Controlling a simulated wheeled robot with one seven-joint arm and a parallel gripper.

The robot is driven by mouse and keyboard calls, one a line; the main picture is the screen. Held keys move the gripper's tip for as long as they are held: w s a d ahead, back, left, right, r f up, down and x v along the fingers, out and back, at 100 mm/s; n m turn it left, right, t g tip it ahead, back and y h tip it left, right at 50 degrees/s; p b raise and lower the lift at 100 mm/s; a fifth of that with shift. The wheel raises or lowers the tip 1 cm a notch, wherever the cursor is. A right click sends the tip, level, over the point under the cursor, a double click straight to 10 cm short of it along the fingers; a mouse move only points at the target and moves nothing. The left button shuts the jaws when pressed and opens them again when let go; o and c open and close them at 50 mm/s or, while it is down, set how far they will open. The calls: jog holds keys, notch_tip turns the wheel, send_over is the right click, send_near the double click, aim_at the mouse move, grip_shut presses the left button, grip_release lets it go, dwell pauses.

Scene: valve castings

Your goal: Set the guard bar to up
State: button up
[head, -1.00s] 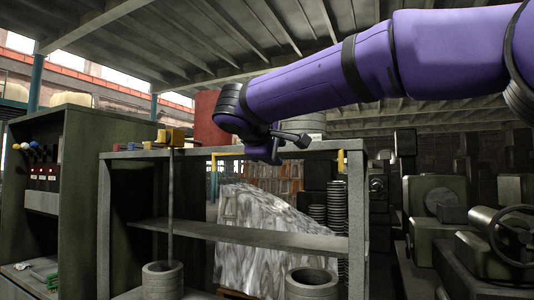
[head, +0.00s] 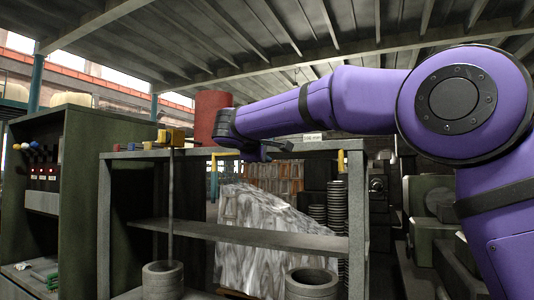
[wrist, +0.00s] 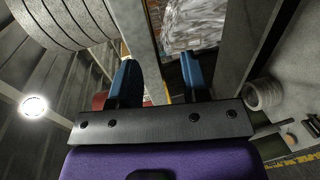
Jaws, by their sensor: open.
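I cannot pick out the guard bar for certain. In the head view, a thin dark upright rod (head: 171,210) stands at the left of a grey-green rack (head: 357,210), under a yellow block (head: 178,138). A short yellow piece (head: 341,161) shows at the rack's right end. My gripper (head: 268,149) is at the rack's top rail, right of the yellow block; its far side is hidden. In the wrist view my gripper (wrist: 158,60) has its two blue fingers apart, with nothing visibly held between them.
A dark green cabinet (head: 85,180) stands at the left. Ribbed pots (head: 162,280) and (head: 312,284) sit low at the rack. A red drum (head: 212,115) is behind the top rail. A draped grey sheet (head: 265,225) and stacked discs (head: 337,205) are behind the rack.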

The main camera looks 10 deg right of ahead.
jog(key=shift+w+d+f, duration=0.15)
jog(key=shift+w+d, duration=0.25)
jog(key=shift+w, duration=0.2)
jog(key=shift+c, duration=0.3)
grip_shut()
notch_tip(320, 180, up, 7)
jog(key=shift+o, duration=0.3)
grip_release()
